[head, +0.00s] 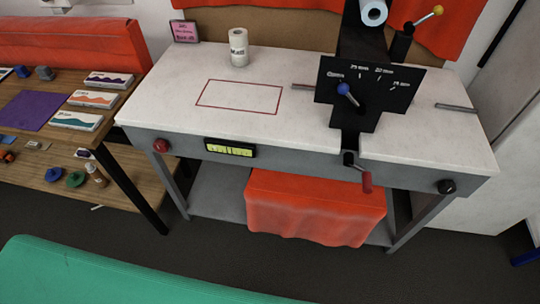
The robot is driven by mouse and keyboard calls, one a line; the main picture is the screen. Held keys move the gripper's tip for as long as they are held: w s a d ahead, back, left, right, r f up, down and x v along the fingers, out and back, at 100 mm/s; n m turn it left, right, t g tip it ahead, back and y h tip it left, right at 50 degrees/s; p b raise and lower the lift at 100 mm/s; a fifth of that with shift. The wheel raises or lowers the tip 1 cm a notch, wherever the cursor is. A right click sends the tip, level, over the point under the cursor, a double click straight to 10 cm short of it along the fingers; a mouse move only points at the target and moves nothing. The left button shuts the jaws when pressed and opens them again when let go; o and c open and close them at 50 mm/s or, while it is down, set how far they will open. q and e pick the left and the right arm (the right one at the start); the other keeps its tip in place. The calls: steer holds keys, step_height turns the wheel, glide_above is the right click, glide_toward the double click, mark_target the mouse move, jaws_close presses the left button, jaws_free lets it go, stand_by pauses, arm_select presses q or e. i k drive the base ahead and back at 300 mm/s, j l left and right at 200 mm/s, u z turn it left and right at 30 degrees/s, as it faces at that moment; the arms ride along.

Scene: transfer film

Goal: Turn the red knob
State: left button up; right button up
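The red knob (161,145) is a small round knob on the left end of the grey front rail of the white-topped workbench (190,95). It is uncovered in the head view, and nothing touches it. I cannot read its angle. Neither of my grippers shows in this view.
A yellow gauge (231,148) and a black knob (446,186) share the rail. A red-handled crank (366,182) sticks out below the black dial panel (370,94). A wooden shelf table (50,120) stands left; a green surface (90,275) lies in front. Dark floor between is clear.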

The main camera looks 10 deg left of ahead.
mark_target(161, 146)
steer(key=u, duration=1.25)
